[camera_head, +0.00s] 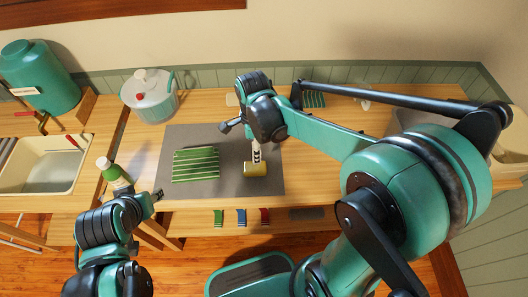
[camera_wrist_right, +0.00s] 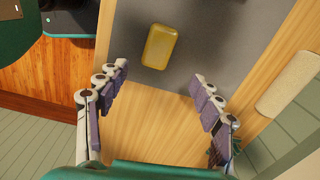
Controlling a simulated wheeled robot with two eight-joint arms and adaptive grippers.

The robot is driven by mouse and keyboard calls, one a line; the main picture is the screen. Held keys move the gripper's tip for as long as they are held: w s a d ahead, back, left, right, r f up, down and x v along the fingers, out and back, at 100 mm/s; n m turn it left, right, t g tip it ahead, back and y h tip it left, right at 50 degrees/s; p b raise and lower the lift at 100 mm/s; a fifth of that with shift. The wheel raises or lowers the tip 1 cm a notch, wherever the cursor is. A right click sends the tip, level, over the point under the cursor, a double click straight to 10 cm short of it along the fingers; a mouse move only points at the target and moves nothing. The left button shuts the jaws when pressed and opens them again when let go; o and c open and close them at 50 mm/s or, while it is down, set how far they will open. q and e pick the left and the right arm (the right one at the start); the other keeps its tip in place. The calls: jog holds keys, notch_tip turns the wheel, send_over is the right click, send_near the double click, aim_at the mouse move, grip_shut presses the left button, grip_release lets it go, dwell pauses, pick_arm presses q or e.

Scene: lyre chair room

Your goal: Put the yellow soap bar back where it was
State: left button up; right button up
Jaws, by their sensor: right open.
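The yellow soap bar (camera_head: 256,170) lies on the grey mat (camera_head: 218,139) near its front right part. In the right wrist view the soap bar (camera_wrist_right: 160,46) lies flat just beyond my fingertips. My right gripper (camera_head: 257,153) is above and just behind the soap in the head view. In its wrist view the right gripper (camera_wrist_right: 161,73) is open, with nothing between its fingers. A green striped rack or dish (camera_head: 196,164) lies on the mat to the left of the soap. My left gripper (camera_head: 158,195) is by the counter's front edge; its fingers are too small to judge.
A green bottle with a white cap (camera_head: 113,173) stands beside my left arm. A white-lidded pot (camera_head: 150,93) stands at the back left, and a sink (camera_head: 45,165) is at far left. Another green striped piece (camera_head: 314,99) lies behind my right arm. Mat space around the soap is clear.

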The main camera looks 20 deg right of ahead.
jog(key=s+d+r+n+t, duration=0.2)
jog(key=s+n, duration=0.3)
jog(key=n, duration=0.5)
jog(key=s+d+r+n+t, duration=0.2)
jog(key=s+r+n+t, duration=0.2)
jog(key=n, duration=0.5)
jog(key=shift+s+d+n+t, duration=0.2)
jog(key=shift+s+n+t, duration=0.2)
jog(key=shift+s, duration=0.05)
